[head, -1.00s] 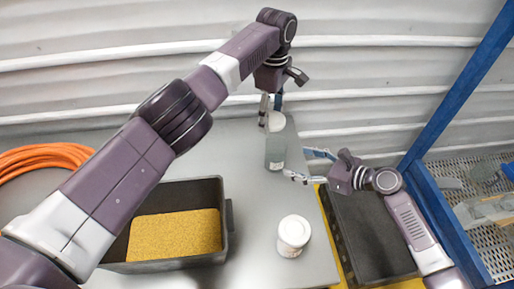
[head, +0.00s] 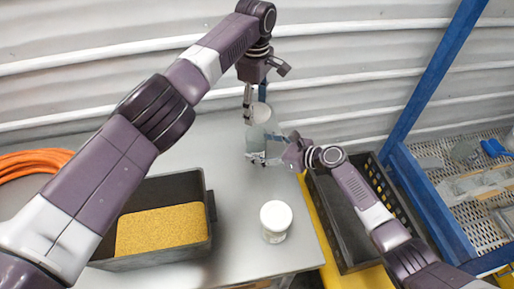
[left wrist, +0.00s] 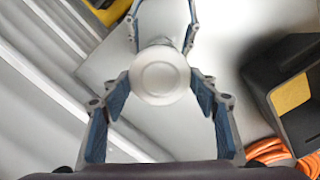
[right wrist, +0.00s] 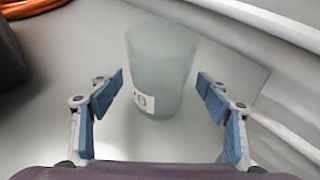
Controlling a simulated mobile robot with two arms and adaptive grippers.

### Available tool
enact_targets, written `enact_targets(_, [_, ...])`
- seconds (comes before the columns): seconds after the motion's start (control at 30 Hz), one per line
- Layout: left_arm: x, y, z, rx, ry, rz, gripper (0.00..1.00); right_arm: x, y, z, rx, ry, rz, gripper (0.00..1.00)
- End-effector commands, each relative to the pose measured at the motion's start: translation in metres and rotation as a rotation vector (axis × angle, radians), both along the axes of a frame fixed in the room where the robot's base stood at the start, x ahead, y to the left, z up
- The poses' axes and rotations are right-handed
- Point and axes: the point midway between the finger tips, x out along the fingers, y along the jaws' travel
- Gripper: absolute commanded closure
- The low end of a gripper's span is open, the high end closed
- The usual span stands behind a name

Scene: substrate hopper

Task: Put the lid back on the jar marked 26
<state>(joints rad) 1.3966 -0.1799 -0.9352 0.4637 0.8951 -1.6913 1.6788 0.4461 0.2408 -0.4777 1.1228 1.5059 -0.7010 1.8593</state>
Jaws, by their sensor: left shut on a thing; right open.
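The pale translucent jar (head: 257,141) stands upright at the back of the table. In the right wrist view the jar (right wrist: 160,65) has a white label turned partly away; its number is only partly readable. The white round lid (left wrist: 160,78) is between the fingers of my left gripper (left wrist: 160,88), which is shut on it. In the head view my left gripper (head: 255,98) holds the lid at the jar's top; I cannot tell whether they touch. My right gripper (head: 264,148) is open at the jar, its fingers (right wrist: 160,92) to either side, apart from it.
A second jar with a white lid (head: 276,221) stands nearer the front. A dark bin (head: 205,240) with yellow material is at the left, by an orange hose (head: 35,160). A black crate (head: 345,235) and a blue frame (head: 430,90) are at the right.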

Motion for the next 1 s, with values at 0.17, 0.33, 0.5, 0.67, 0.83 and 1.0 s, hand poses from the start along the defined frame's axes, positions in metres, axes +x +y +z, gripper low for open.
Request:
enact_targets(0.17, [0.0002,0.0007,-0.0001,0.0,0.0,0.001,0.58,0.0074,0.0113,-0.0048,0.001,0.0,0.0,0.3])
enact_targets(0.33, [0.0002,0.0006,0.0,0.0,0.0,0.001,0.58,0.009,0.0137,-0.0065,0.0,0.0,0.0,0.3])
enact_targets(0.5, [0.0001,0.0005,0.0,0.0,0.0,0.001,0.58,0.0089,0.0135,-0.0064,-0.001,-0.001,0.0,0.3])
enact_targets(0.67, [0.0001,0.0005,-0.0001,0.0,0.0,0.001,0.58,0.0088,0.0133,-0.0064,0.0,0.0,0.0,0.43])
enact_targets(0.83, [0.0001,0.0005,-0.0001,0.0,0.0,0.001,0.58,0.0088,0.0132,-0.0064,0.0,0.0,0.0,0.61])
enact_targets(1.0, [0.0002,0.0006,-0.0001,0.0,0.0,0.001,0.58,0.0088,0.013,-0.0065,0.0,0.0,0.0,0.8])
